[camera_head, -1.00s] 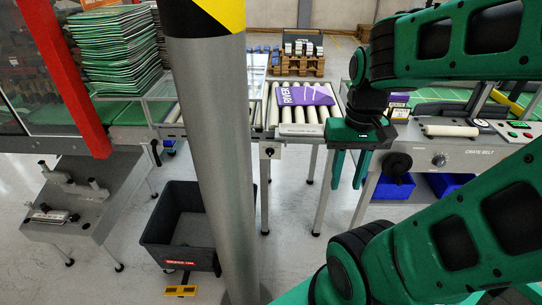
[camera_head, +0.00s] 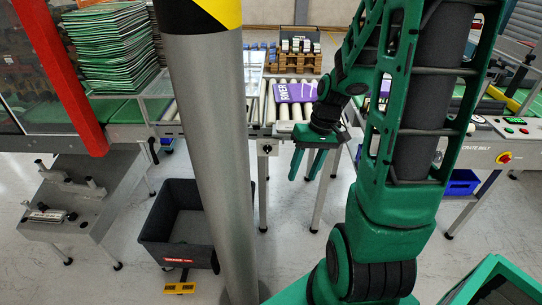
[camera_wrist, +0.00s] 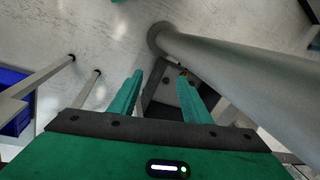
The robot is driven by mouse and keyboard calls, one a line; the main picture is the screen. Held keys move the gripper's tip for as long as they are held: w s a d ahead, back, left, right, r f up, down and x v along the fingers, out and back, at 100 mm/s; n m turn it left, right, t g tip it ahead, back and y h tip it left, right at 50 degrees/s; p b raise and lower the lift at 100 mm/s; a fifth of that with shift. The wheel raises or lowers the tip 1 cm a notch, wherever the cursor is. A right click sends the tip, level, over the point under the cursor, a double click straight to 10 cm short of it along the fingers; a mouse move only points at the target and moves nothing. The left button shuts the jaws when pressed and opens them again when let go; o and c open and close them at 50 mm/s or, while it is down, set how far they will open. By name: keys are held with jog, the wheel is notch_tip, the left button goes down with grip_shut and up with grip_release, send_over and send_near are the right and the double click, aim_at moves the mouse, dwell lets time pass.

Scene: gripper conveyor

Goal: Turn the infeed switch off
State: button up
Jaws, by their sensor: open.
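A small pale switch box with a black rotary knob (camera_head: 267,148) hangs on the front of the roller conveyor, just right of the grey post. No label on it is legible, so I cannot tell for certain that it is the infeed switch or how the knob is set. My gripper (camera_head: 304,176) is open and empty, fingers pointing down, to the right of the box and a little lower, apart from it in the picture. In the wrist view my gripper (camera_wrist: 160,80) shows two spread green fingers with nothing between them; the knob is not visible there.
A thick grey post (camera_head: 212,170) stands left of the switch box. A dark bin (camera_head: 178,222) sits on the floor behind it. A purple packet marked RIVER (camera_head: 295,92) lies on the rollers. The crate belt panel (camera_head: 490,150) is at right.

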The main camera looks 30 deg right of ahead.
jog(key=w+a+f+t+y, duration=0.2)
jog(key=w+f+t+y, duration=0.15)
jog(key=w+f, duration=0.65)
jog(key=m+t+h, duration=0.3)
jog(key=m+t, duration=0.9)
jog(key=t, duration=0.2)
send_near(269, 151)
jog(key=shift+g, duration=0.25)
jog(key=w, duration=0.2)
jog(key=w+a, duration=0.1)
jog(key=w, duration=0.1)
jog(key=w+a+r, duration=0.1)
jog(key=w, duration=0.1)
jog(key=shift+w+a+r, duration=0.1)
jog(key=shift+w, duration=0.2)
jog(key=shift+c, duration=0.6)
jog(key=c, duration=0.9)
jog(key=shift+d, duration=0.2)
jog(key=shift+a, duration=0.15)
